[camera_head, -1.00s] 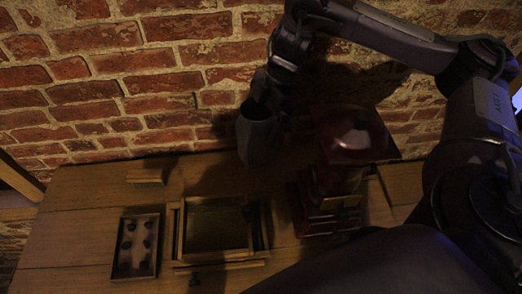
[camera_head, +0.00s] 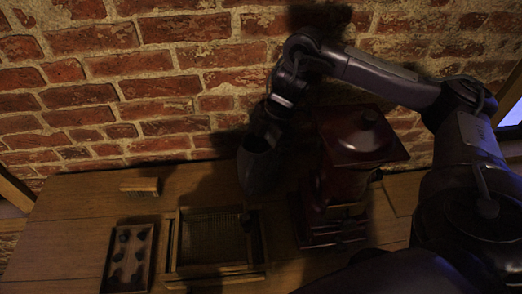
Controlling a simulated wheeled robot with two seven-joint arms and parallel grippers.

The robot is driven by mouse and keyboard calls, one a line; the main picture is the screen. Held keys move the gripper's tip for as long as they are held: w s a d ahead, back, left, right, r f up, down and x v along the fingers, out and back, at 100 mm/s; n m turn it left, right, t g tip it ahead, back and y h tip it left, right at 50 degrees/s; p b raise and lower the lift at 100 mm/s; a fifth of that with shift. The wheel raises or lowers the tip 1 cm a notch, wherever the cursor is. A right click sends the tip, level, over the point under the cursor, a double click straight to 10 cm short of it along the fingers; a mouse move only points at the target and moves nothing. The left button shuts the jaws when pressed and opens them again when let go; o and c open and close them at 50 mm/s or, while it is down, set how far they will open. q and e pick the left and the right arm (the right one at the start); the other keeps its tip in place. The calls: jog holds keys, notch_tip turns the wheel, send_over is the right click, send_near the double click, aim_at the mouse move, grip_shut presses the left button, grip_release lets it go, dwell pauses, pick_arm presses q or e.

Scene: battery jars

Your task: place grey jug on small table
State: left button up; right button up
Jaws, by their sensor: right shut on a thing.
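The grey jug (camera_head: 257,168) is upright near the back of the wooden table (camera_head: 75,214), close to the brick wall. My right gripper (camera_head: 264,135) is shut on the jug at its upper part; the fingers are dark and hard to make out. Whether the jug's base touches the tabletop is too dark to tell. My left gripper is not in view. No separate small table can be told apart in this view.
A dark red box-like grinder (camera_head: 357,150) stands just right of the jug. A wooden frame with a mesh inside (camera_head: 212,240), a tray with several dark knobs (camera_head: 130,258) and a small wooden block (camera_head: 139,187) lie left.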

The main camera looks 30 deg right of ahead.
jog(key=shift+f, duration=0.1)
jog(key=o, duration=0.9)
jog(key=shift+o, duration=0.2)
jog(key=shift+r, duration=0.25)
jog(key=p+v, duration=0.6)
jog(key=v, duration=0.5)
jog(key=shift+d+r, duration=0.15)
jog(key=shift+r, duration=0.25)
